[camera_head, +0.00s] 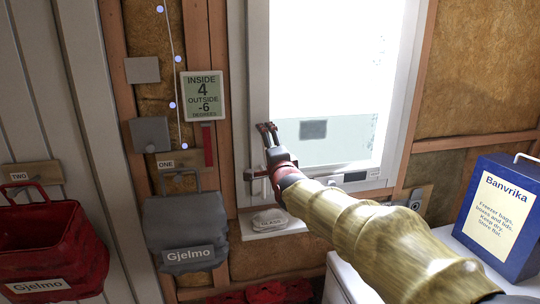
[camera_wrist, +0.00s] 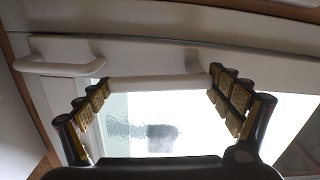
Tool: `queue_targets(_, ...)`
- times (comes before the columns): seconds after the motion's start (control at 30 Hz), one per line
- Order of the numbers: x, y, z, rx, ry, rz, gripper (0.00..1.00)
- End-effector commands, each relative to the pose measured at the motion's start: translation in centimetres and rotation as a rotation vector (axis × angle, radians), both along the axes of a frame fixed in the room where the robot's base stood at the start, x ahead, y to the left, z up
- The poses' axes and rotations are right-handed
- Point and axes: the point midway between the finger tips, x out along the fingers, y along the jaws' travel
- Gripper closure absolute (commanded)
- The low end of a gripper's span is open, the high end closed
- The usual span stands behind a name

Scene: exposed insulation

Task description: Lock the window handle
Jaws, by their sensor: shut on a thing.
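The window (camera_head: 325,85) has a white frame (camera_head: 257,60) and a bright pane, with a pale tinted strip along its lower part. My gripper (camera_head: 267,130) is at the left side of this frame, with its dark fingers pointing up. In the wrist view, the pale bar of the window handle (camera_wrist: 160,84) lies between my two gripper fingers (camera_wrist: 160,90), which close on its two ends. A second white curved grip (camera_wrist: 62,62) is on the frame to the left in that view. My gripper and wrist hide the handle in the head view.
A display sign (camera_head: 202,96) and a grey bag (camera_head: 185,230) hang left of the window. A red bag (camera_head: 45,245) is farther left. A pale item (camera_head: 268,220) lies on the sill below my gripper. A blue box (camera_head: 500,215) stands at the right.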

Motion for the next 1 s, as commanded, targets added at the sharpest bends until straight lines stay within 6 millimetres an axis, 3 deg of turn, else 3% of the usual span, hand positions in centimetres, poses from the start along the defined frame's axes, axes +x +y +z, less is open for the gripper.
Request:
queue_targets(0.33,-0.16,0.49,-0.20,0.118,0.039,-0.001,0.54)
queue_targets(0.83,-0.18,0.58,-0.15,0.137,0.046,-0.001,0.54)
queue_targets(0.87,-0.18,0.58,-0.15,0.137,0.046,-0.001,0.08)
queue_targets(1.0,-0.19,0.60,-0.15,0.136,0.045,-0.001,0.00)
